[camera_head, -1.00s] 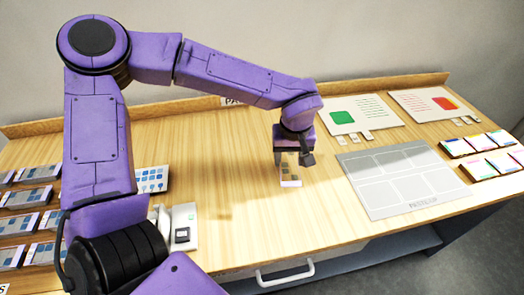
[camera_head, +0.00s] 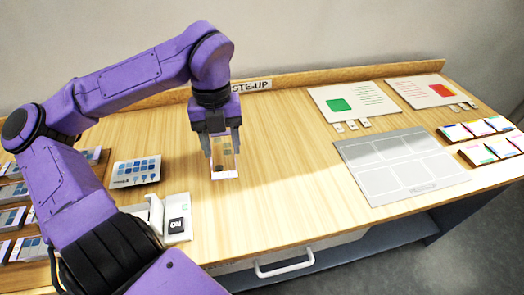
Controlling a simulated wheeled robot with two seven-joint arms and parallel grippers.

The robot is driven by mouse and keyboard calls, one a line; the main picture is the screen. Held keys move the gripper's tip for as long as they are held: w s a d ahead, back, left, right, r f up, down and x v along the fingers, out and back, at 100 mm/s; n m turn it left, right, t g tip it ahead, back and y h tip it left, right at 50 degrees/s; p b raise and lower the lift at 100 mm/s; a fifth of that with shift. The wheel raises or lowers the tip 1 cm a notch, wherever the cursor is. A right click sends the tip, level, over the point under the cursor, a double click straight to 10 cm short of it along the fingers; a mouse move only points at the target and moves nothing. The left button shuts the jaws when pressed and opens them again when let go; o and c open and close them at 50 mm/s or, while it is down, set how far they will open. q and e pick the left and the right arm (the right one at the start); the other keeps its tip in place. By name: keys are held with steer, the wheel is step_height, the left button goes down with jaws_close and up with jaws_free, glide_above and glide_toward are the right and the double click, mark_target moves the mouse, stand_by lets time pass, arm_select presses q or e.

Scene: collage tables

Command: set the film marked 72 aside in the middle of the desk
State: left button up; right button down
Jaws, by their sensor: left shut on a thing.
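My left gripper (camera_head: 222,140) points down over the middle-left of the desk (camera_head: 290,190). It is shut on a clear film (camera_head: 223,161) with dark and tinted patches and a pale lower edge. The film hangs upright between the fingers; I cannot tell whether its lower edge touches the desk. Its marking is too small to read. My right gripper is not in view.
A grey layout board (camera_head: 395,168) lies at right, with two printed sheets (camera_head: 350,103) (camera_head: 432,92) behind it. Racks of colored cards (camera_head: 478,131) stand far right. A white device (camera_head: 178,220) and a swatch card (camera_head: 136,172) lie left. The desk middle is clear.

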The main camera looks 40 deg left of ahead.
arm_select(q)
steer(key=shift+w+n, duration=0.1)
steer(key=shift+n, duration=0.2)
steer(key=w+f, duration=0.1)
steer(key=w, duration=0.2)
steer(key=w+f, duration=0.1)
steer(key=w, duration=0.1)
steer(key=w+d+f, duration=0.1)
steer(key=w+f, duration=0.1)
steer(key=w, duration=0.1)
steer(key=shift+w, duration=0.35)
glide_above(264, 158)
step_height(264, 158, down, 6)
steer(key=shift+a+r, duration=0.1)
steer(key=shift+r, duration=0.15)
step_height(264, 158, down, 3)
steer(key=shift+w+r, duration=0.15)
steer(key=shift+f, duration=0.4)
steer(key=shift+f, duration=0.15)
steer(key=o, duration=1.1)
